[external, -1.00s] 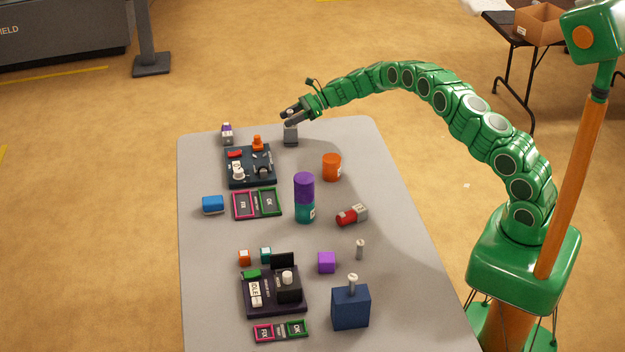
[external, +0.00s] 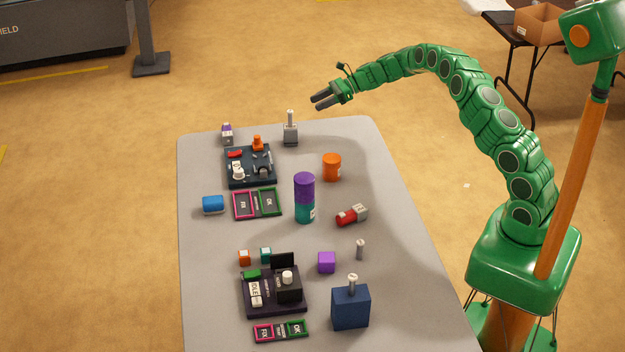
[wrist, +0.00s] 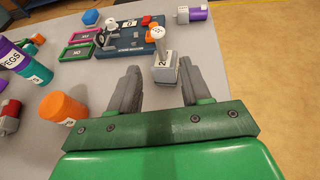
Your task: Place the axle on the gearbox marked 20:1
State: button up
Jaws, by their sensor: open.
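A grey gearbox (external: 290,138) stands near the far edge of the table, with a light grey axle (external: 290,118) upright on its top. In the wrist view, the gearbox (wrist: 165,74) shows a partly readable label that seems to start with 2, and the axle (wrist: 160,46) rises from it with a pale round top. My gripper (external: 314,101) is open and empty, above and to the right of the axle, apart from it. In the wrist view, the spread fingers of my gripper (wrist: 160,68) frame the gearbox from a distance.
A dark board (external: 236,182) with small parts lies left of the gearbox. Another pin (external: 360,250) and a blue block (external: 350,308) are farther front.

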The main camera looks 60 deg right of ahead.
jog(key=s+a+r+n+g+y, duration=0.1)
jog(key=s+a+r+n+g, duration=0.1)
jog(key=s+a+r+n, duration=0.45)
jog(key=s+a+r+n+g, duration=0.1)
jog(key=s+a+r+g, duration=0.15)
jog(key=a+r, duration=0.45)
jog(key=s+a+r+n+g+h, duration=0.1)
jog(key=s+a+r+n+g, duration=0.15)
jog(key=s+a, duration=0.45)
jog(key=s+a+r+n+g+h, duration=0.15)
jog(key=s+a+n, duration=0.25)
jog(key=s, duration=0.7)
jog(key=s+r+n+g+h, duration=0.15)
jog(key=s+n+h, duration=0.35)
jog(key=s, duration=1.3)
jog(key=s+d+f+n+h, duration=0.1)
jog(key=s+d, duration=0.4)
jog(key=s, duration=0.5)
jog(key=s+d+f+n+h, duration=0.1)
jog(key=s+d+n+h, duration=0.2)
jog(key=s, duration=0.7)
jog(key=d+n, duration=0.1)
jog(key=n, duration=0.1)
jog(key=shift+s+d+f+n, duration=0.3)
jog(key=shift+d+f, duration=0.05)
jog(key=shift+f, duration=0.05)
